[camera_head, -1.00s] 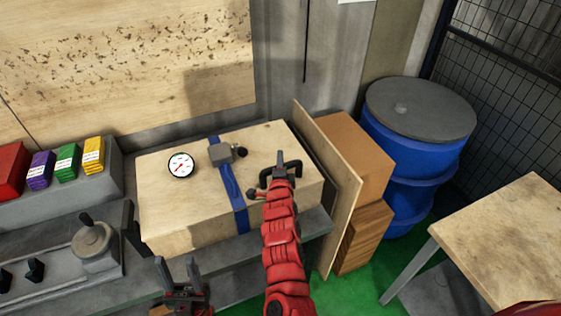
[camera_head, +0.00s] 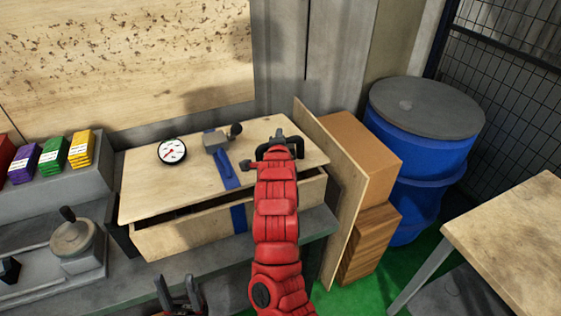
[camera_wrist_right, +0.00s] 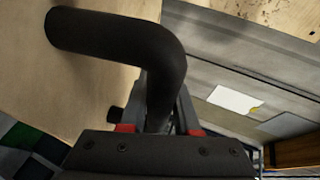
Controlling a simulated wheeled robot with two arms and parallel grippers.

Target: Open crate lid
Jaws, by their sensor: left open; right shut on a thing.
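The wooden crate (camera_head: 190,238) stands on the grey bench. Its plywood lid (camera_head: 150,190) is tilted up a little, with a dark gap along the front between lid and crate. A dial gauge (camera_head: 172,151), a grey block with a knob (camera_head: 216,141) and a piece of blue strap (camera_head: 226,174) are on the lid. My right gripper (camera_wrist_right: 158,120) is shut on the black bent handle (camera_wrist_right: 120,35) at the lid's right side; my red arm partly covers this spot in the head view. My left gripper (camera_head: 178,292) is open and empty, low in front of the bench.
An upright board (camera_head: 335,190) and stacked boxes (camera_head: 362,150) stand close to the crate's right side. Beyond are a blue drum (camera_head: 415,200) and a wooden table (camera_head: 515,235). Coloured packs (camera_head: 53,154) and a grey lever unit (camera_head: 78,240) sit at the left.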

